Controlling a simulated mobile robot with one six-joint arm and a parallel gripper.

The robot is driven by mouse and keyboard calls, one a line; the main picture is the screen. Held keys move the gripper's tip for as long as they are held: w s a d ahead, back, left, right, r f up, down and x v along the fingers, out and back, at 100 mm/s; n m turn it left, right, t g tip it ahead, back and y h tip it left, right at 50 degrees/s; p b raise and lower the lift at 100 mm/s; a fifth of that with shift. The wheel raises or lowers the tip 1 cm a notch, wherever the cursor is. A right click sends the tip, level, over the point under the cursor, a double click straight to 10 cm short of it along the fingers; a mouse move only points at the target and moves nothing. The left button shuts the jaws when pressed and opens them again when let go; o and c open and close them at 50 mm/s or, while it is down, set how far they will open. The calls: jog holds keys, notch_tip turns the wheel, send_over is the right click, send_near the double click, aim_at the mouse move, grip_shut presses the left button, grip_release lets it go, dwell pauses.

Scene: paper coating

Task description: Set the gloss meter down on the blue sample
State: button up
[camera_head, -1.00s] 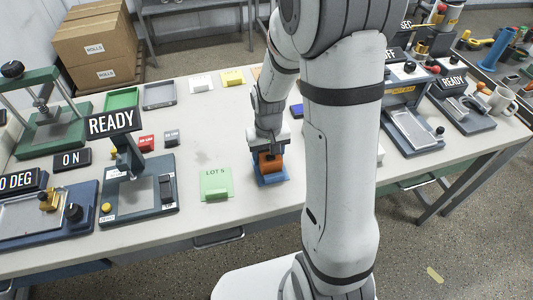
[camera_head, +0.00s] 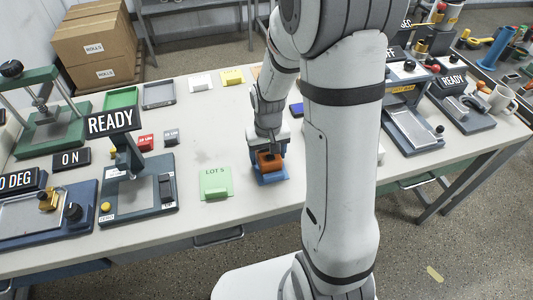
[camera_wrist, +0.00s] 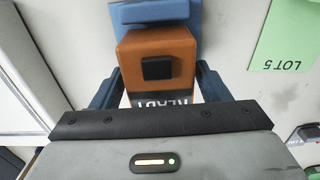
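The gloss meter (camera_wrist: 160,54) is an orange block with a black square button and a dark display whose lettering looks like READY. It sits upright on the blue sample (camera_wrist: 190,15). In the head view the orange meter (camera_head: 270,161) and the blue sample (camera_head: 272,180) are near the table's front edge, right of the green card. My gripper (camera_wrist: 157,75) points down over the meter, with one blue finger on each side. A narrow gap shows between the fingers and the block, so it looks open around the meter. The meter's underside is hidden.
A green LOT 5 card (camera_head: 215,186) lies just left. A dark stand with a READY sign (camera_head: 111,121) is farther left. White and yellow pieces (camera_head: 232,77) lie behind. My arm covers the middle right of the table. Bare tabletop lies behind the green card.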

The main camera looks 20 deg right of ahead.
jog(key=shift+o, duration=1.2)
notch_tip(320, 180, up, 8)
jog(key=shift+f, duration=0.1)
jog(key=s+r+t, duration=0.2)
jog(key=s+r, duration=0.8)
jog(key=s, duration=0.4)
jog(key=shift+r+t, duration=0.15)
jog(key=shift+t, duration=0.25)
